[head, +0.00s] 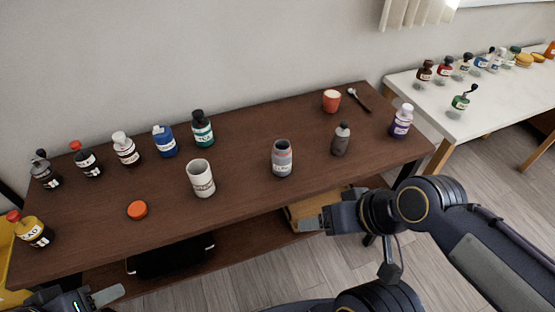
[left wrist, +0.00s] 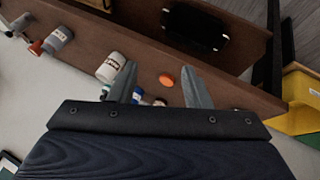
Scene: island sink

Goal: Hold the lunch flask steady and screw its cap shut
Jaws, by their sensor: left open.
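A grey flask (head: 282,158) with a label and an uncapped neck stands upright at mid-table; it looks like the lunch flask. It also shows in the left wrist view (left wrist: 58,39). An orange cap (head: 137,209) lies flat near the table's front left. It shows between my left fingers in the left wrist view (left wrist: 166,79), apart from them. My left gripper (head: 108,295) is open and empty, low before the front edge; the picture edge cuts it off. My right gripper (head: 308,224) is in front of the table, below the flask, touching nothing on the tabletop. Its jaw opening is hidden.
A white labelled open container (head: 201,178) stands between cap and flask. A grey-brown bottle (head: 341,140), a purple bottle (head: 401,121) and an orange cup (head: 331,101) are at right. Several bottles line the back left. A yellow bottle (head: 32,230) stands at the left end.

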